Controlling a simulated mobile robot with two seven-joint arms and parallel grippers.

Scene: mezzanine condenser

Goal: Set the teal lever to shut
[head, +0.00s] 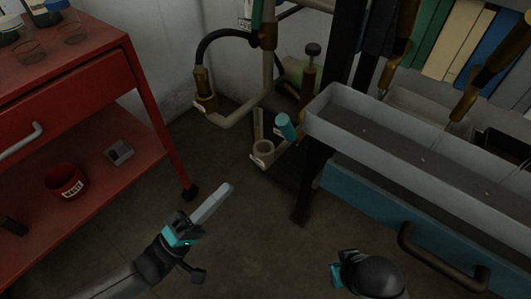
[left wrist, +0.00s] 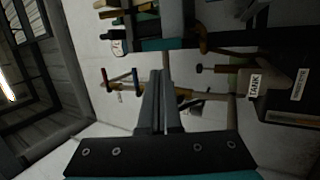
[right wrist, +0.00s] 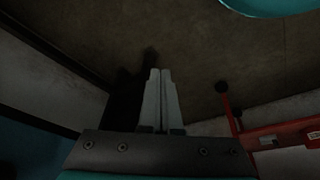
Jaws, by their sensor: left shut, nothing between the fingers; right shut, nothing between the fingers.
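The teal lever grip (head: 287,126) shows in the head view among the pipework, just above a short open pipe end (head: 263,151). It is tilted, and its pivot is hard to make out. My left gripper (head: 225,189) is shut and empty, below and left of the lever, clearly apart from it. In the left wrist view the shut fingers (left wrist: 157,80) point towards pipework; I cannot tell the teal lever there for certain. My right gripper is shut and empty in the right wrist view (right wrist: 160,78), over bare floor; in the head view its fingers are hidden.
A red cart (head: 140,85) stands at left, with a red cup (head: 64,180) on its lower shelf. A grey trough (head: 410,150) and a blue drawer (head: 375,205) with a dark handle stand at right. Floor between them is clear.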

